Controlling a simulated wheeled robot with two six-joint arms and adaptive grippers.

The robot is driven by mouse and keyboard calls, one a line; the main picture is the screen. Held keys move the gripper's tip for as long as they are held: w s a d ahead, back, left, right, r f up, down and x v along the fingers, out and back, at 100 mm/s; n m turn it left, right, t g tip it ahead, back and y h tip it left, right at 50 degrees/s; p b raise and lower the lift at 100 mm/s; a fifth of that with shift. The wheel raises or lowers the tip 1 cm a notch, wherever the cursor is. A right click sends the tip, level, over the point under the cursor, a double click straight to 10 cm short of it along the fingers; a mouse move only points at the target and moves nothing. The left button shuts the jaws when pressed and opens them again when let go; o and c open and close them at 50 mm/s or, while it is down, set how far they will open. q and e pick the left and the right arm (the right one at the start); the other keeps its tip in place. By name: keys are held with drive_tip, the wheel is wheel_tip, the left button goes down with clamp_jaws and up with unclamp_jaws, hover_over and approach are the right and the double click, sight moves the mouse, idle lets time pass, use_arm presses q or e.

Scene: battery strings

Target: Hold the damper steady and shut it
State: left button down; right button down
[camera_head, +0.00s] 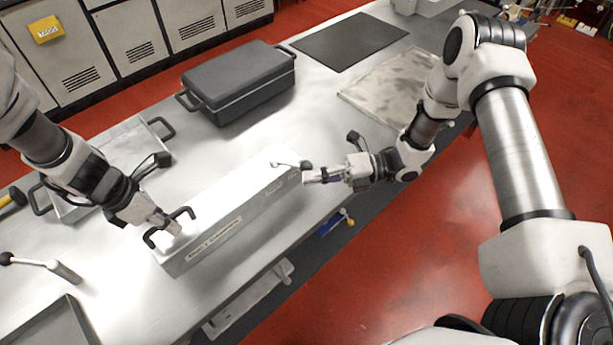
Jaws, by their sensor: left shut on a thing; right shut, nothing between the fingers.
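The damper is a long pale metal box (235,221) with a label on its front side, lying along the table. A black bar handle (151,238) stands on its left end. My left gripper (172,228) is shut on this handle. My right gripper (308,177) is shut and empty beside the knob, just beyond the damper's right end. I cannot tell whether it touches the knob. The damper's inside is hidden.
A dark grey lidded case (240,80) and a dark mat (350,40) lie behind. A metal tray (125,142) with black handles is behind my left gripper. Another lever with a black knob (40,262) and a dark tray (52,325) are at front left. A stained sheet (385,90) lies right.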

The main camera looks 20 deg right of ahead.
sight(297, 164)
drive_tip(key=shift+w+d+n+g, duration=0.3)
drive_tip(key=shift+g, duration=0.4)
drive_tip(key=w+d, duration=0.1)
drive_tip(key=w, duration=0.1)
drive_tip(key=w+d, duration=0.1)
drive_tip(key=shift+w+d, duration=0.35)
drive_tip(key=shift+d, duration=0.05)
drive_tip(key=shift+w+d, duration=0.3)
drive_tip(key=shift+w, duration=0.65)
